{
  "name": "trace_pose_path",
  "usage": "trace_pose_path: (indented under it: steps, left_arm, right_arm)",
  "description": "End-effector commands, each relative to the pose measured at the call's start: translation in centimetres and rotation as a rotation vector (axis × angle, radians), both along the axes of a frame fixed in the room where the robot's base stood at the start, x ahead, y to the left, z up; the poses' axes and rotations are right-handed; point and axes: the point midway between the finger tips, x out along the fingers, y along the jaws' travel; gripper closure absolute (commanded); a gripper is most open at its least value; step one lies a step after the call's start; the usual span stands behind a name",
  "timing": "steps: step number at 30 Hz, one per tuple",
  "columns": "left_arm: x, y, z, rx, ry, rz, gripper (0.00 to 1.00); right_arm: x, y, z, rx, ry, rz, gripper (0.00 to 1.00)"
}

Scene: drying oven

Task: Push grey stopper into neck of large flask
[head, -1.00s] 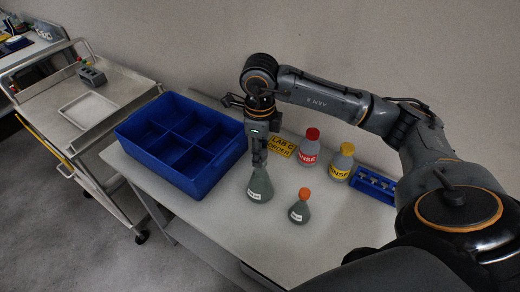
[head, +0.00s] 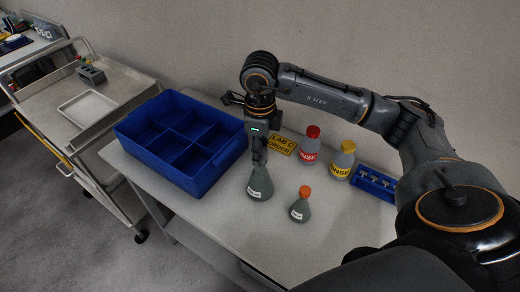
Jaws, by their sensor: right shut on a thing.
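The large flask (head: 260,186) is a grey-green conical flask with a white label, upright on the table in the middle of the head view. My right gripper (head: 259,157) points down directly over its neck and is shut. The grey stopper is not clearly visible; the gripper fingers hide the flask's neck and whatever is between them. I cannot tell how deep the stopper sits. My left gripper is not in view.
A small flask with an orange stopper (head: 300,206) stands right of the large flask. A blue divided crate (head: 205,184) is to the left. Red-capped (head: 310,148) and yellow-labelled (head: 342,161) bottles, a yellow sign (head: 281,145) and a blue rack (head: 373,184) stand behind and right.

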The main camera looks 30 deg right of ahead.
Motion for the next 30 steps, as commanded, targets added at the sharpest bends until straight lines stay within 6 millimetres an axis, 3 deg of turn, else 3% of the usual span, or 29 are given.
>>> trace_pose_path:
  steps: [30]
  left_arm:
    - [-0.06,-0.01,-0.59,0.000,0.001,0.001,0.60]
  right_arm:
    - [-0.01,0.01,-0.21,0.000,0.000,0.000,0.80]
